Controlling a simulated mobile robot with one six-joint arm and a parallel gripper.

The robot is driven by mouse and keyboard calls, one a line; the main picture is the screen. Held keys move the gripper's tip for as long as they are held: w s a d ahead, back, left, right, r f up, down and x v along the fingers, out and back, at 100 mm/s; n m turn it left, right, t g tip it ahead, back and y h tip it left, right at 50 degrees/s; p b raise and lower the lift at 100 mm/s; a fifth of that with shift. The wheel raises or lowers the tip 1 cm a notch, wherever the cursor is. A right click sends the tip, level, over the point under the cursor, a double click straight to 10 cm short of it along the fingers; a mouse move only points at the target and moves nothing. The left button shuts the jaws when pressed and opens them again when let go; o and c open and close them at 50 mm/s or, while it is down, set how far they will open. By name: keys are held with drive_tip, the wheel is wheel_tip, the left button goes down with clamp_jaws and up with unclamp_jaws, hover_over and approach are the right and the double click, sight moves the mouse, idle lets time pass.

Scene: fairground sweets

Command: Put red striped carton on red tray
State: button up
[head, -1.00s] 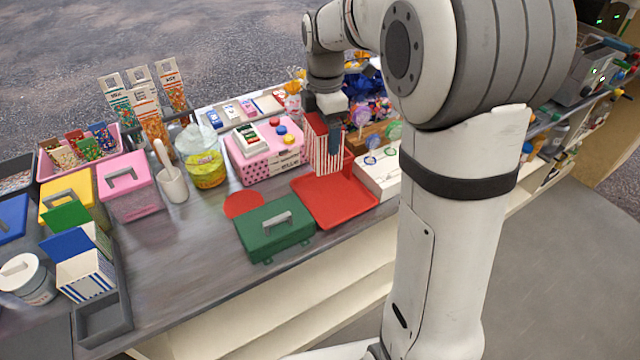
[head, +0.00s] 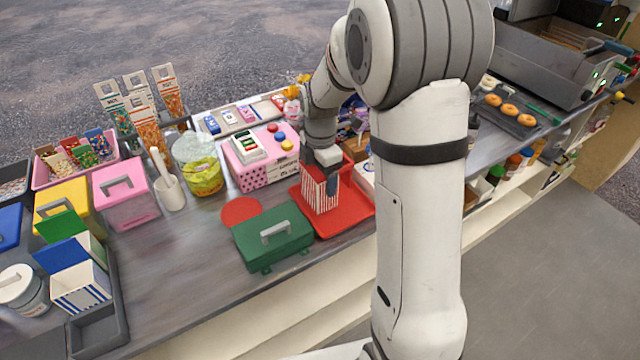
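The red striped carton (head: 312,194) stands upright over the red tray (head: 350,221), within its outline. Its base looks at or very close to the tray surface; I cannot tell whether it touches. My gripper (head: 329,180) points down at the carton from above, shut on its upper part, with a dark finger in front of the striped wall. The far finger and the carton's far side are hidden.
A green case (head: 262,248) with a grey handle sits left of the tray, beside a red round mat (head: 240,211). A pink spotted box (head: 258,172) stands behind. My arm hides the counter to the right. Bare counter (head: 180,270) lies at front left.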

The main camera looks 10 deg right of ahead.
drive_tip(key=shift+f, duration=1.75)
drive_tip(key=shift+f, duration=0.15)
drive_tip(key=o, duration=0.9)
